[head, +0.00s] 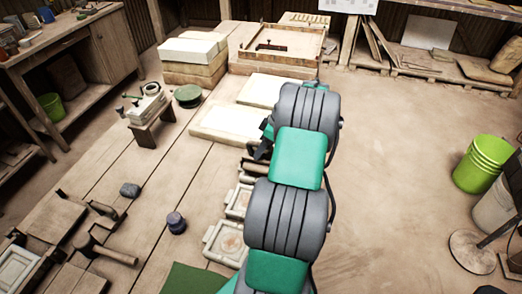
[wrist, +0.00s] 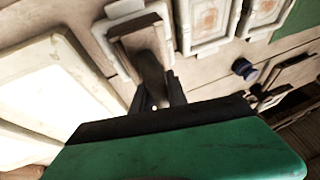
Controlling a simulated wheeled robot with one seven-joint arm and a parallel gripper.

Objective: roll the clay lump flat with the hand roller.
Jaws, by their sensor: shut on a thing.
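My gripper (wrist: 157,98) is shut on the dark handle (wrist: 149,68) of a tool in the wrist view. The handle runs up to a wooden block (wrist: 127,42), which lies over a pale tile mould (wrist: 103,32); I cannot tell whether they touch. I cannot make out whether this tool is the hand roller. In the head view my gripper (head: 259,148) is partly hidden by my arm, beside the white slabs. A grey-blue lump (head: 130,190) lies on the boards at left; I cannot tell whether it is the clay.
White slabs (head: 222,122) lie beyond the moulds (head: 226,243). A mallet (head: 107,249), a dark blue jar (head: 176,222) and a small stand (head: 153,127) are at left. Boards between lump and slabs are clear. A green bucket (head: 482,164) stands at right.

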